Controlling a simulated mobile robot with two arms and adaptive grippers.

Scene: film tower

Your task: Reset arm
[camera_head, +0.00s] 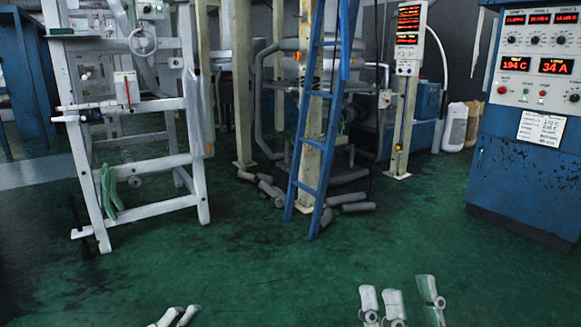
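My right gripper (404,287) shows at the bottom edge, right of the middle. Its pale jointed fingers point up and away over the green floor. There is a gap between the two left fingers and the right one, with nothing between them, so it looks open and empty. My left gripper (177,315) shows only as a few pale finger parts at the bottom edge, left of the middle. The rest of it is cut off by the frame, and I cannot tell how far its fingers are apart. Neither arm is visible above the fingers.
A white frame stand (148,105) stands at left. A blue ladder (312,142) leans at the centre, with grey cylinders (347,198) lying around its foot. A blue control cabinet (522,170) with red displays stands at right. The green floor (270,270) in front is clear.

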